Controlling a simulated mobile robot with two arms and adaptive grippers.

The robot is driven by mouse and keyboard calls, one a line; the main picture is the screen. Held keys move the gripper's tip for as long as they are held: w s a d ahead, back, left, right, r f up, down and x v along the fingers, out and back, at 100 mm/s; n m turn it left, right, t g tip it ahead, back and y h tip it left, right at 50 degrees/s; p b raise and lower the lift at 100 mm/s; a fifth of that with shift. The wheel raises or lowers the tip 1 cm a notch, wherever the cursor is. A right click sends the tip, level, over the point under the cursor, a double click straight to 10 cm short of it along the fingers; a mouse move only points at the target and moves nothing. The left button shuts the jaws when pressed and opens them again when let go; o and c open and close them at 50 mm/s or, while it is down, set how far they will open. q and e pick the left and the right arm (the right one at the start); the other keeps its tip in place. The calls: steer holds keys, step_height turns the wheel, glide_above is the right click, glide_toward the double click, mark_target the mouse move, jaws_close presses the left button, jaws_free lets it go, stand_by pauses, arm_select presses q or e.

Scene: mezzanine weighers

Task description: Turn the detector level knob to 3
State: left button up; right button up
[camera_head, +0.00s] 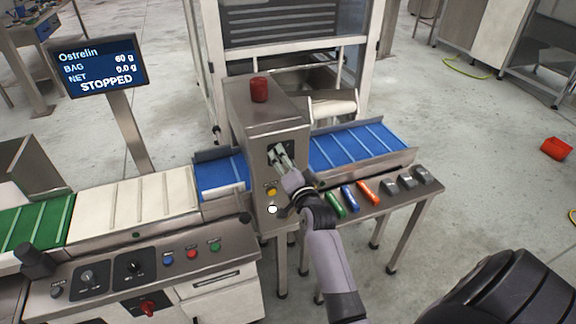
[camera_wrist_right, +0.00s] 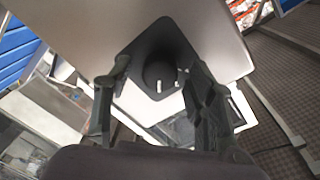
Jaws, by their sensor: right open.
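The detector (camera_head: 262,128) is a grey metal box over the blue belt, with a red beacon (camera_head: 259,89) on top. Its level knob (camera_wrist_right: 160,68) is a dark round knob on a black diamond-shaped plate (camera_wrist_right: 135,55) in the right wrist view. White marks show near its lower edge; I cannot read its setting. My right gripper (camera_head: 279,153) is at the detector's front face and hides most of the knob in the head view. In the right wrist view its open fingers (camera_wrist_right: 158,75) stand on either side of the knob, with gaps showing. My left gripper is not in view.
A yellow button (camera_head: 271,191) and a white button (camera_head: 272,209) sit below my right gripper. A bench to the right holds several coloured items, including a green one (camera_head: 335,205). A weigher screen (camera_head: 100,67) reads STOPPED. A control panel (camera_head: 160,262) stands at lower left.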

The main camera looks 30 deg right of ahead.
steer(key=v, duration=1.2)
steer(key=shift+w+f, duration=0.1)
